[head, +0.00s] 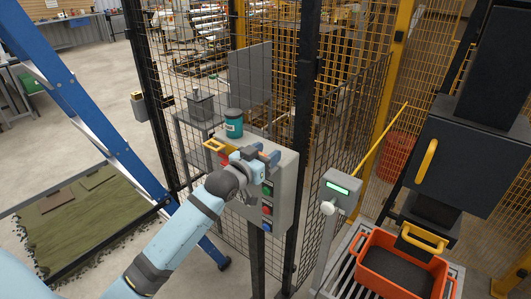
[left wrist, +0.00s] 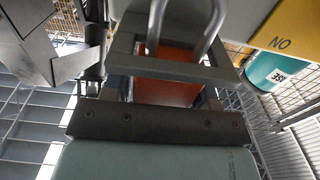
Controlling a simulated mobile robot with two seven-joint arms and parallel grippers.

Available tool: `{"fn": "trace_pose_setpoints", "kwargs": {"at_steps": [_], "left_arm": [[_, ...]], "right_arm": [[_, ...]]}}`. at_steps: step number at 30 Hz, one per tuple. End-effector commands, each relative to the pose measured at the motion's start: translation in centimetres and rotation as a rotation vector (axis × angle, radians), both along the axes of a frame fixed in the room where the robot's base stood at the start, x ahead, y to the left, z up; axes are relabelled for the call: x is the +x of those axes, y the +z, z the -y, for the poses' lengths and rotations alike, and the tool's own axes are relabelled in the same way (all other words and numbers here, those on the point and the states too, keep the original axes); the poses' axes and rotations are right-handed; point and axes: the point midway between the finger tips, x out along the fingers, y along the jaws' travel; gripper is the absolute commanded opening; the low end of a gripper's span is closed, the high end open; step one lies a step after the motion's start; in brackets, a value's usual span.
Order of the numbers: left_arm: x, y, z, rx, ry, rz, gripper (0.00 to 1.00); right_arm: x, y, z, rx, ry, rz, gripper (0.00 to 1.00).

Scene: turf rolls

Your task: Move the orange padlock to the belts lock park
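The orange padlock (left wrist: 168,92) shows in the left wrist view, its silver shackle (left wrist: 212,28) rising to the top edge. A grey bar crosses in front of its body. My left gripper (head: 262,156) is at the upper front of a grey control box (head: 285,190) in the head view. Its fingers are around or close beside the padlock; whether they are shut on it I cannot tell. In the head view the gripper mostly hides the padlock. I cannot pick out the belts lock park with certainty. My right gripper is not in view.
A teal canister (head: 234,123) stands on the box. A yellow piece (head: 214,146) sits at its left corner. A post with a green display (head: 340,188) and an orange crate (head: 382,283) are to the right. Mesh fencing stands behind; a blue ladder (head: 95,125) is left.

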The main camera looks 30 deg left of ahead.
Motion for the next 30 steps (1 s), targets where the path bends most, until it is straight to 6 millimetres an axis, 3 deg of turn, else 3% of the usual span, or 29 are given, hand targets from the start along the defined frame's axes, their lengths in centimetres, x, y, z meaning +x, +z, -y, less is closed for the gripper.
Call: {"fn": "trace_pose_setpoints", "kwargs": {"at_steps": [1, 3, 14, 30], "left_arm": [[0.0, 0.1, 0.0, 0.0, 0.0, 0.0, 0.65], [0.0, 0.1, 0.0, 0.0, 0.0, 0.0, 0.74], [-0.6, -0.1, -0.1, 0.0, 0.0, -0.001, 0.74], [-11.6, -0.2, -0.9, 0.001, 0.0, -0.002, 0.74]], "right_arm": [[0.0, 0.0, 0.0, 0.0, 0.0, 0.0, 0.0], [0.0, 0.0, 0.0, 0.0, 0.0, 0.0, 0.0], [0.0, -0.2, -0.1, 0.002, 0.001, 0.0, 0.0], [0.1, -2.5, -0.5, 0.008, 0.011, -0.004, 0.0]]}}
